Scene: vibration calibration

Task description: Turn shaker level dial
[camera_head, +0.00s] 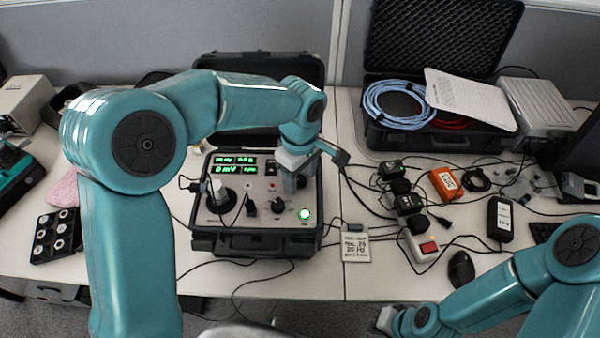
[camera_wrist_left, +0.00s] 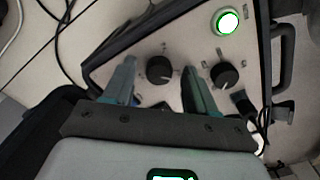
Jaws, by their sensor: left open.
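The shaker control unit (camera_head: 262,238) is an open black case with a light panel, green displays, knobs and a lit green button (camera_head: 304,214). My left gripper (camera_head: 292,184) is open, pointing down over the right part of the panel and hiding some of it. In the left wrist view its teal fingers (camera_wrist_left: 158,75) stand apart, with a black knob (camera_wrist_left: 160,69) appearing between them. I cannot tell whether they touch it. A second black knob (camera_wrist_left: 225,75) is right of the fingers. My right gripper (camera_head: 386,320) shows only partly at the bottom; its jaws are unclear.
A note card (camera_head: 356,247), a power strip (camera_head: 420,243), black adapters and cables lie to the right. An open case (camera_head: 445,140) with blue cable is behind. A black tray (camera_head: 56,236) lies left.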

